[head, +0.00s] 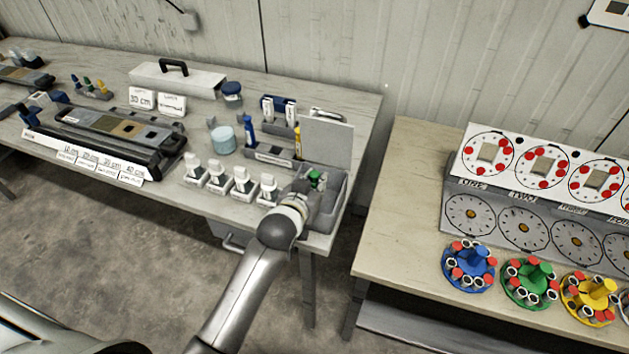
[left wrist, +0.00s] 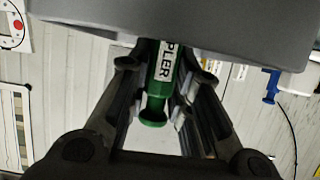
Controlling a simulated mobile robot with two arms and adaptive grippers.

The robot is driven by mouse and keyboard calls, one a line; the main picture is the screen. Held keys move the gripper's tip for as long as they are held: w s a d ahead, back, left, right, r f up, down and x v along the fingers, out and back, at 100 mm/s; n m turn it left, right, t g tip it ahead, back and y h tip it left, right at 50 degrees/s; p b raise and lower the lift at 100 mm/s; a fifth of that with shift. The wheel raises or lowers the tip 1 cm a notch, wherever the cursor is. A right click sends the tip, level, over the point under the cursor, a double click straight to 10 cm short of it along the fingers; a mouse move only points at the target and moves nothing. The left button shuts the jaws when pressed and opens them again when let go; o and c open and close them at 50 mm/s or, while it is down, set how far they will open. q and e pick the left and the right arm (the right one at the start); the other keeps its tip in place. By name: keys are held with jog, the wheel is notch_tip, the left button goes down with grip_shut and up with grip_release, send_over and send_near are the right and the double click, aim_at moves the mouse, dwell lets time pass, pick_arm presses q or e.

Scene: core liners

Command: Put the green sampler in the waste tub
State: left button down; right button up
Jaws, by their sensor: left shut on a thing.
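The green sampler (head: 316,178) is mostly hidden behind my left gripper (head: 308,190) in the head view. In the left wrist view the green sampler (left wrist: 160,85), with a white label ending in "PLER", sits between the fingers of my left gripper (left wrist: 162,80), which is shut on it. A grey open box (head: 338,203), which looks like the waste tub, stands at the table's right end. The gripper and sampler are at this box; whether the sampler is inside its walls I cannot tell. A large grey surface (left wrist: 200,22) covers the top of the wrist view. My right gripper is not in view.
Several small white-topped holders (head: 241,182) stand left of the gripper. An upright grey panel (head: 327,140) rises behind the box. A pale blue jar (head: 222,140) and a black tray (head: 120,135) are further left. A gap separates the right-hand table (head: 400,230).

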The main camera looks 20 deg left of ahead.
pick_arm(q)
jog(key=shift+f, duration=0.2)
jog(key=c, duration=1.8)
grip_release()
jog(key=shift+f, duration=0.1)
jog(key=o, duration=0.5)
jog(key=b+v, duration=0.1)
jog(key=v, duration=1.1)
jog(key=shift+b, duration=0.35)
